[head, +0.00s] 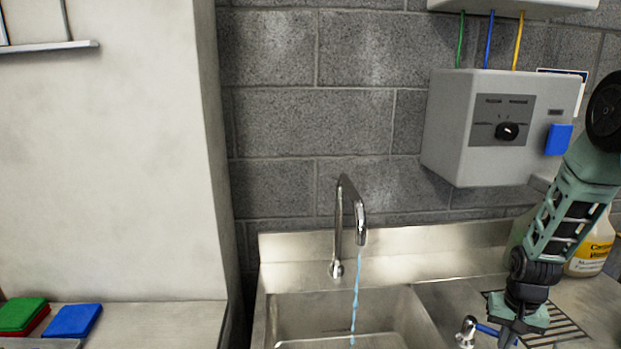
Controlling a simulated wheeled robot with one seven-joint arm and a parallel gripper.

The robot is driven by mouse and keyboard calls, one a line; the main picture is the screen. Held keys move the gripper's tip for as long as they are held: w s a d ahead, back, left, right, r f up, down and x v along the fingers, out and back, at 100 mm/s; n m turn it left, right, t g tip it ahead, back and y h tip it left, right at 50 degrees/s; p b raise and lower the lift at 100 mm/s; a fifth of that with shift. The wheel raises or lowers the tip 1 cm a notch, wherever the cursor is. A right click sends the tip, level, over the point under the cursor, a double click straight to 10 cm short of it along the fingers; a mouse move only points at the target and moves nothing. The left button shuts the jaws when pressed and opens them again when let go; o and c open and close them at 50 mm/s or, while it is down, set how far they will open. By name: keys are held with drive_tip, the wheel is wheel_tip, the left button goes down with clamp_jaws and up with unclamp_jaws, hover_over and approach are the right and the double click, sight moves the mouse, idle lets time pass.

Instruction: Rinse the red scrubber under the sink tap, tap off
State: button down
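The chrome tap (347,215) stands at the back of the steel sink (290,310), and a thin blue stream of water (355,300) runs from its spout into the basin. My gripper (508,338) is at the bottom edge, right of the basin, over the drainboard side. Its fingertips are cut off, so I cannot tell whether it is open or holds something. A chrome fitting with a blue part (466,331) is just left of my gripper; I cannot tell if they touch. A red pad (38,322) shows under a green pad at the lower left; I see no other red scrubber.
A green pad (22,312) and a blue pad (74,320) lie on the pale ledge at left. A bottle with a yellow label (592,250) stands behind my arm at right. A grey wall box (470,150) hangs above the drainboard. The space above the basin is clear.

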drive_tip(key=shift+w+d, duration=0.65)
drive_tip(key=shift+d, duration=0.15)
drive_tip(key=r+p, duration=0.1)
drive_tip(key=s+a+r+p, duration=0.1)
drive_tip(key=r, duration=0.1)
drive_tip(key=a+r+p, duration=0.1)
drive_tip(key=r, duration=0.1)
drive_tip(key=shift+s+a+p, duration=0.15)
drive_tip(key=shift+s+p, duration=0.15)
drive_tip(key=shift+s, duration=0.05)
